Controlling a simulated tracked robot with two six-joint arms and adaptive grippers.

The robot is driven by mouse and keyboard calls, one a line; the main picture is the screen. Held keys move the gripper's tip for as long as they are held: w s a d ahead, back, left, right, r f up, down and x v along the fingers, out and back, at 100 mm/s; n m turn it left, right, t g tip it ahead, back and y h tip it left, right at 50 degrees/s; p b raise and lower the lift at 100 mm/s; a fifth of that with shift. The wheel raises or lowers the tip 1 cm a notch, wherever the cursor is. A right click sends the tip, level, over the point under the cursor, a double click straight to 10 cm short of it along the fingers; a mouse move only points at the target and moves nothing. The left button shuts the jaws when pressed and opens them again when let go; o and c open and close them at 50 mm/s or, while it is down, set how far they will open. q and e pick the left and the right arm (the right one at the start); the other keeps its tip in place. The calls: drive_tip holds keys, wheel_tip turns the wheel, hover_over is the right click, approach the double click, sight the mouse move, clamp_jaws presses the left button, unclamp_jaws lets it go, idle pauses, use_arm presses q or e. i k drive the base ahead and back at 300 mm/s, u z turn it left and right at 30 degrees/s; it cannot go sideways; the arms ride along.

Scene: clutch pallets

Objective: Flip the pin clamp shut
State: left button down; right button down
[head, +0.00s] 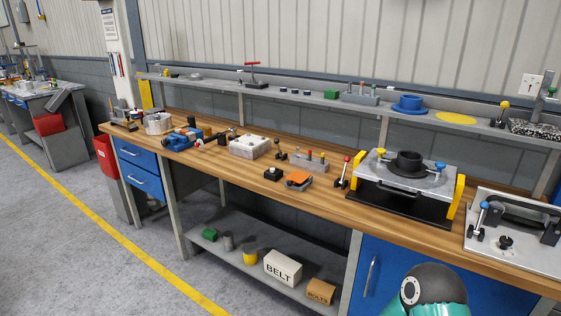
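No part is labelled as the pin clamp, and I cannot tell for certain which one it is. At the far right of the bench a grey plate (509,250) carries a lever with a blue knob (483,206), standing upright, a dark arched bracket (522,212) and a small black knob (505,242). A small upright lever with a red knob (346,160) stands left of that fixture. Neither gripper shows; only a teal and black part of my arm appears at the bottom right.
The wooden bench (310,200) also holds a block of small pegs (311,162), an orange-topped part (298,178), a white box (249,146) and a blue vise (182,138). A rear shelf (300,97) carries blue and yellow discs. Boxes sit below.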

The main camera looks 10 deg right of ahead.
sight(276, 141)
drive_tip(key=z, duration=0.05)
drive_tip(key=k, duration=0.1)
drive_tip(key=u, duration=0.4)
drive_tip(key=i, duration=1.75)
drive_tip(key=z, duration=0.25)
